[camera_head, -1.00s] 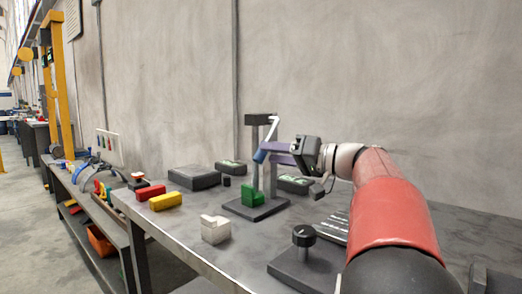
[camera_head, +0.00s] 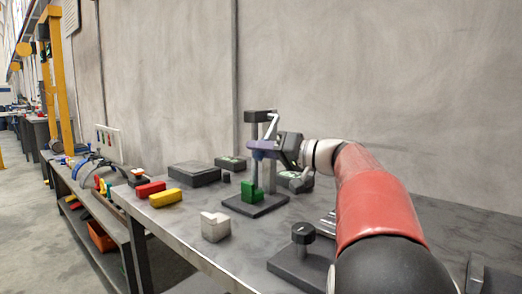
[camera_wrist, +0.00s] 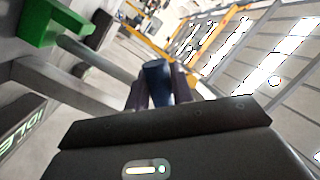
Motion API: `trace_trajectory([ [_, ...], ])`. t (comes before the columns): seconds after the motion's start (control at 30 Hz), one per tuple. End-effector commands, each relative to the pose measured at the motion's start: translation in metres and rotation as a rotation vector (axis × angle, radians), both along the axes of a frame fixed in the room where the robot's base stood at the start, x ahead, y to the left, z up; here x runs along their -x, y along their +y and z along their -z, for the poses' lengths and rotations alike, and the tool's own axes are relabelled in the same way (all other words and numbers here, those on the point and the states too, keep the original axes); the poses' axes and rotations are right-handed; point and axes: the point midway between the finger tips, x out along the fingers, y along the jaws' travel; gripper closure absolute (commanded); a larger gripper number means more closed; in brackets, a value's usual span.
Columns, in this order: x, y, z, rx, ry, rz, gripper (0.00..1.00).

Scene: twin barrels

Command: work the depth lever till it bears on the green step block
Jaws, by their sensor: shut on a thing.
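The depth lever is a bent silver arm (camera_head: 271,130) hanging from the black head (camera_head: 259,116) of a grey post stand. Its blue grip shows in the wrist view (camera_wrist: 155,75) between the two dark purple fingers. My gripper (camera_head: 262,150) is shut on this grip, beside the post and above the base. The grip is mostly hidden by the fingers in the head view. The green step block (camera_head: 252,192) stands on the dark base plate, below the gripper. It also shows at the upper left of the wrist view (camera_wrist: 55,20).
A red block (camera_head: 151,189), a yellow block (camera_head: 166,198) and a white stepped block (camera_head: 215,226) stand toward the table's front left edge. A black knob on a dark plate (camera_head: 303,235) is at the front right. A dark box (camera_head: 194,173) lies behind.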

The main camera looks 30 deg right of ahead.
Motion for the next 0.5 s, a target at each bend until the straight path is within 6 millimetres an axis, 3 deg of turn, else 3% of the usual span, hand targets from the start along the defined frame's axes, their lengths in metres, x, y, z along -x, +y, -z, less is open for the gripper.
trace_trajectory([
  [0.5, -0.0024, -0.0063, 0.0060, 0.084, -0.032, 0.001, 1.00],
])
